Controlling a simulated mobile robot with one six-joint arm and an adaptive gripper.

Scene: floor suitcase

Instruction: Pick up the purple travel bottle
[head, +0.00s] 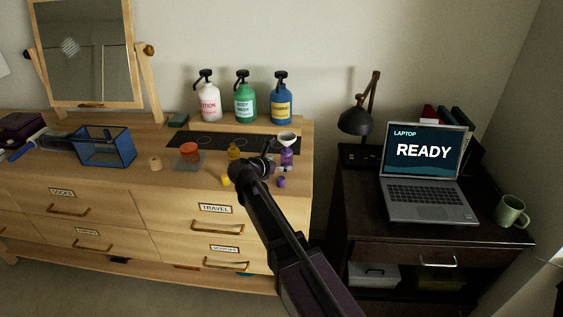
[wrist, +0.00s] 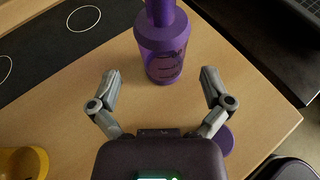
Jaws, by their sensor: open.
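The purple travel bottle (head: 288,157) stands upright near the right end of the dresser top, with a white funnel (head: 287,138) at its mouth. In the wrist view the bottle (wrist: 164,58) is ahead of my gripper (wrist: 160,76), roughly centred between the two fingers. Its top runs out of that picture. The fingers are spread and hold nothing; I see no contact with the bottle. In the head view my gripper (head: 270,166) is just left of the bottle and partly hidden by my arm. A purple cap (head: 281,182) lies in front of the bottle.
A yellow bottle (head: 234,152) stands left of my gripper, with a yellow cap (head: 225,181) in front. Three pump bottles, including a green one (head: 245,103), stand behind. A blue basket (head: 105,148) is at left. The dresser's edge is close on the right.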

